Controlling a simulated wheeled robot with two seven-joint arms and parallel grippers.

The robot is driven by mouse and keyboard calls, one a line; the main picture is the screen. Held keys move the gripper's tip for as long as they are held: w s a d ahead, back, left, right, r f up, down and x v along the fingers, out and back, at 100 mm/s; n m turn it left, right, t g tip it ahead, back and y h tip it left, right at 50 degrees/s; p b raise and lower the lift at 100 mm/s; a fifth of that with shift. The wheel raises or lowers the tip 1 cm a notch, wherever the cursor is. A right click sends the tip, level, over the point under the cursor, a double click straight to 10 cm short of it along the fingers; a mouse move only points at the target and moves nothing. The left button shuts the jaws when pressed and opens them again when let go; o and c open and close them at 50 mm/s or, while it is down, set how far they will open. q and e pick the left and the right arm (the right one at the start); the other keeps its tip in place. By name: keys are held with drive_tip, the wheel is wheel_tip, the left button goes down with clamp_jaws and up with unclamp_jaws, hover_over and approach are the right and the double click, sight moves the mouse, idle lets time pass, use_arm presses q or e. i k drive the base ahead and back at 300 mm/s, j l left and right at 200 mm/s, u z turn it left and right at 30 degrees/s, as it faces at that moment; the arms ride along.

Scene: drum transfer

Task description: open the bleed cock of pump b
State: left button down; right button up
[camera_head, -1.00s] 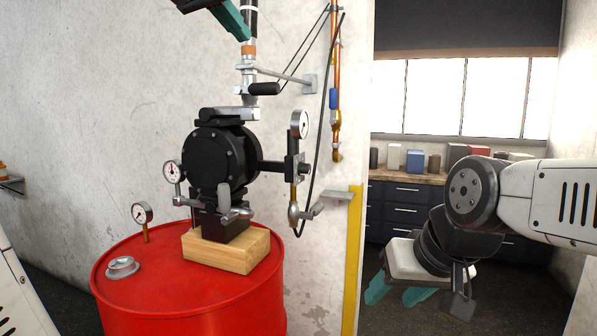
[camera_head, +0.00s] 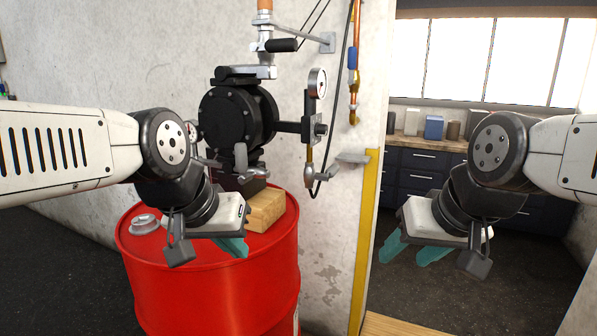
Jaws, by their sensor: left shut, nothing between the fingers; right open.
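A black pump (camera_head: 236,115) stands on a wooden block on top of a red drum (camera_head: 215,285). I see no letter on it, so I cannot tell whether it is pump b. Grey lever handles show at its base (camera_head: 241,157) and on the small fitting below the right-hand gauge (camera_head: 315,173); which one is the bleed cock I cannot tell. My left gripper (camera_head: 236,247) is shut and empty, in front of the drum's top and below the pump, apart from the levers. My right gripper (camera_head: 408,254) is open and empty, right of the yellow wall edge.
The wooden block (camera_head: 266,209) is partly behind my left gripper. A grey drum cap (camera_head: 145,223) lies at the drum top's left. A round gauge (camera_head: 317,82) and copper pipe (camera_head: 354,85) are on the right. A workbench with drawers (camera_head: 420,172) stands behind. Floor at left is clear.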

sight(241, 157)
drive_tip(key=l+u, duration=0.25)
drive_tip(key=u, duration=0.15)
drive_tip(key=l+u, duration=0.5)
drive_tip(key=u, duration=0.25)
